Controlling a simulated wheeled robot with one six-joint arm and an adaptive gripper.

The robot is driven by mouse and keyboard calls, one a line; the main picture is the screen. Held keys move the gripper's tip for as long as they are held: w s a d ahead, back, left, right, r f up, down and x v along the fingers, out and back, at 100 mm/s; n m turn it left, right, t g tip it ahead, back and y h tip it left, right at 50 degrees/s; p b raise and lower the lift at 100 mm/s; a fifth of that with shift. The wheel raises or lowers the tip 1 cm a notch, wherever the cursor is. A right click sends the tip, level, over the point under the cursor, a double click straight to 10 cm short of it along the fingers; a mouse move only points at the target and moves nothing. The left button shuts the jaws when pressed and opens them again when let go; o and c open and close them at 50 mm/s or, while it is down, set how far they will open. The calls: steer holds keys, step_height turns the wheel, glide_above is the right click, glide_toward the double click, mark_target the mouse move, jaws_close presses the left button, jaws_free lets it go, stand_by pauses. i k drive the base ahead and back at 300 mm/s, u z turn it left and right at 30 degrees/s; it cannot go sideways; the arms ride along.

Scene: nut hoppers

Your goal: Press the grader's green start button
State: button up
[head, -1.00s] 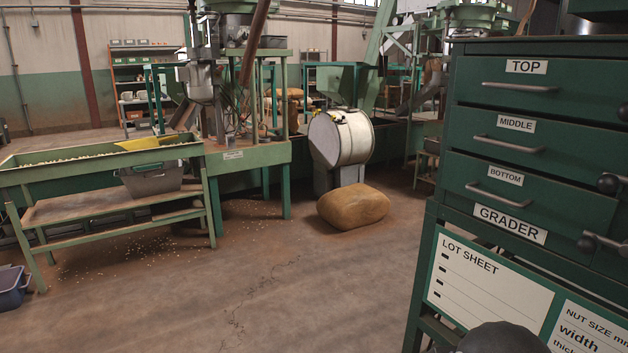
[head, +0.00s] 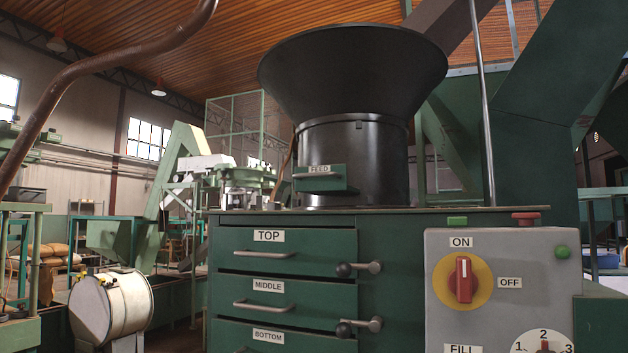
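The grader is a dark green cabinet (head: 385,240) with drawers, filling the middle and right of the head view. A grey control box (head: 500,245) is on its front at the right. A small round green button (head: 562,251) sits at the box's upper right. Which green part is the start button cannot be told, as neither has a readable label. A red rotary switch (head: 463,279) on a yellow disc stands upright, towards ON. My gripper is not in view.
A black hopper (head: 352,100) with a FEED slide (head: 320,180) stands on the cabinet. Drawer handles and two black-knobbed levers (head: 362,268) stick out in front. A numbered dial (head: 543,340) is cut off below. A white drum (head: 112,305) stands at the left.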

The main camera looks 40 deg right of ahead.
mark_target(451, 221)
steer(key=z, duration=1.3)
steer(key=k, duration=0.25)
steer(key=z, duration=0.65)
steer(key=i, duration=0.35)
